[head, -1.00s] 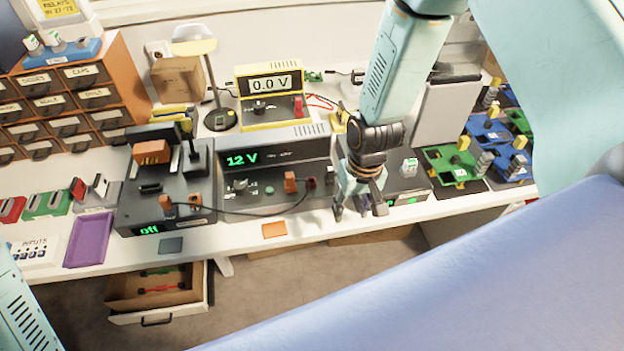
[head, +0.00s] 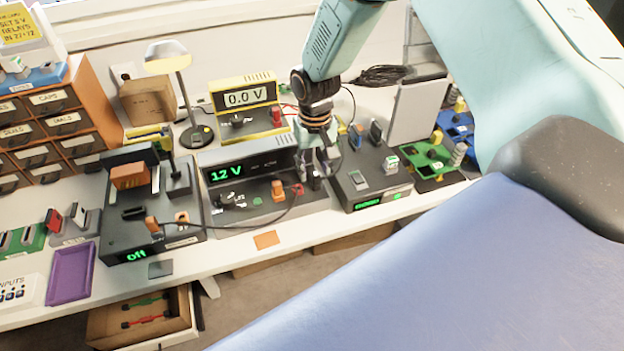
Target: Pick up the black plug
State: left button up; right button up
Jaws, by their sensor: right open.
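My right gripper (head: 316,180) is open and points down over the right end of the grey 12 V power supply (head: 228,216), close to a red socket (head: 298,190). An orange plug (head: 278,190) with a dark cable stands on that supply, just left of the gripper. A small black upright piece (head: 375,132) stands at the back of the dark box to the right, apart from the gripper; it may be the black plug, but I cannot be sure. My left gripper is not in view.
The dark box (head: 345,180) with a green display stands right of the gripper. A yellow meter (head: 245,97) reading 0.0 V is behind the supply. A purple tray (head: 70,275) lies at left. An open drawer (head: 155,341) sticks out below the bench.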

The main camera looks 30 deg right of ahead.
jog(key=shift+s+f, duration=0.1)
jog(key=shift+f, duration=0.55)
jog(key=shift+s+d+f, duration=0.15)
jog(key=shift+d+f, duration=0.2)
jog(key=shift+f, duration=0.1)
jog(key=shift+a, duration=0.35)
jog(key=shift+c, duration=1.2)
jog(key=shift+d, duration=0.2)
jog(key=c, duration=0.5)
jog(key=shift+a, duration=0.1)
grip_shut()
